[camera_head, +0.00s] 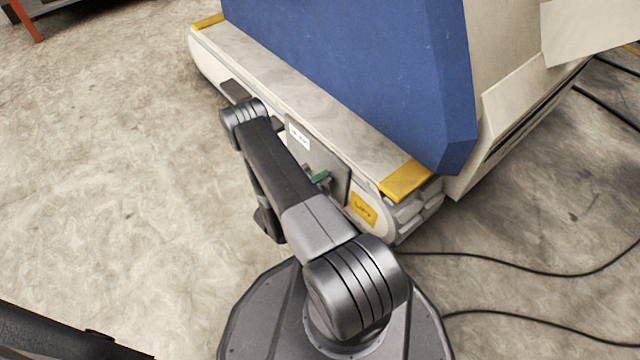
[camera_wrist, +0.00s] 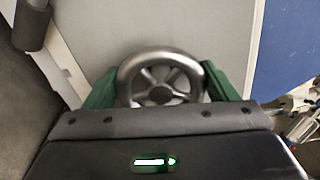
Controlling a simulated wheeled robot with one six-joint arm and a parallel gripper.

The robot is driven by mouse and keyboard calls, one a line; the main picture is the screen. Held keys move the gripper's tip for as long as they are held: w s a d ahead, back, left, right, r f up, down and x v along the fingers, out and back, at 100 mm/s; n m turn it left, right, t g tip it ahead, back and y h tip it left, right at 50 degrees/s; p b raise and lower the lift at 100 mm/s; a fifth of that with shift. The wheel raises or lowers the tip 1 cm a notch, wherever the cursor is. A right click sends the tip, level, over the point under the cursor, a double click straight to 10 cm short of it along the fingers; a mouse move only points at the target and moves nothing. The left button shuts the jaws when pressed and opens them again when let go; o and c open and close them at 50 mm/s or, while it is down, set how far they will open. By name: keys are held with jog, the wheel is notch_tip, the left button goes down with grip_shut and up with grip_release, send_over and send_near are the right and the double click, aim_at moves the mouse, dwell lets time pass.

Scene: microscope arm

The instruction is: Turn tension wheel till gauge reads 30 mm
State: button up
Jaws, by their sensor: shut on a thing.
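The tension wheel (camera_wrist: 160,73), a silver spoked handwheel with a dark hub, shows in the wrist view at the middle. My gripper (camera_wrist: 160,86) is shut on it, with one green finger at its left side and one at its right. In the head view a green finger of my gripper (camera_head: 320,178) shows against a grey panel (camera_head: 339,175) on the machine's low side. The wheel is hidden there by my arm. A small white plate with dark marks (camera_head: 299,138) sits on the panel; it is too small to read, and I cannot tell if it is the gauge.
A large blue housing (camera_head: 360,70) rises above the pale base ledge (camera_head: 290,95), which has yellow ends (camera_head: 407,181). A yellow label (camera_head: 363,208) is right of the panel. Black cables (camera_head: 520,272) lie on the floor at right.

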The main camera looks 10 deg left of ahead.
jog(key=shift+n, duration=0.6)
jog(key=o, duration=0.9)
jog(key=shift+o, duration=0.2)
jog(key=shift+a, duration=0.1)
jog(key=p+v, duration=0.3)
jog(key=v, duration=1)
jog(key=shift+s+a, duration=0.2)
jog(key=shift+s, duration=0.1)
jog(key=shift+b+x, duration=1.5)
jog(key=shift+x, duration=5.45)
